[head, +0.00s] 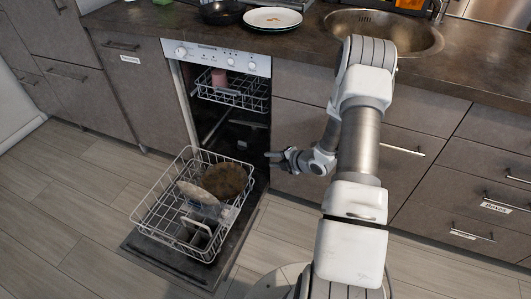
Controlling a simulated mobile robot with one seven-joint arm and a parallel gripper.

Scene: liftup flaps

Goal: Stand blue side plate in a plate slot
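The dishwasher's lower rack (153,195) is pulled out over its open door. A brown round plate-like item (224,179) and a pale elongated item (196,193) are in it. A small grey-blue item (211,211) shows near them, too small to identify. I cannot make out a clearly blue side plate. Single plate slots are too small to tell apart. My gripper (272,157) is in front of the drawers, just right of the dishwasher opening and beyond the rack. It is apart from the rack. Its fingers are too small to tell open from shut, and no held item shows.
The upper rack (232,91) holds a pink cup (219,78). The open door (180,261) lies low above the floor. A white plate (272,18) with food on it and a dark pan (222,11) stand on the counter, left of the sink (383,31). Floor left of the rack is clear.

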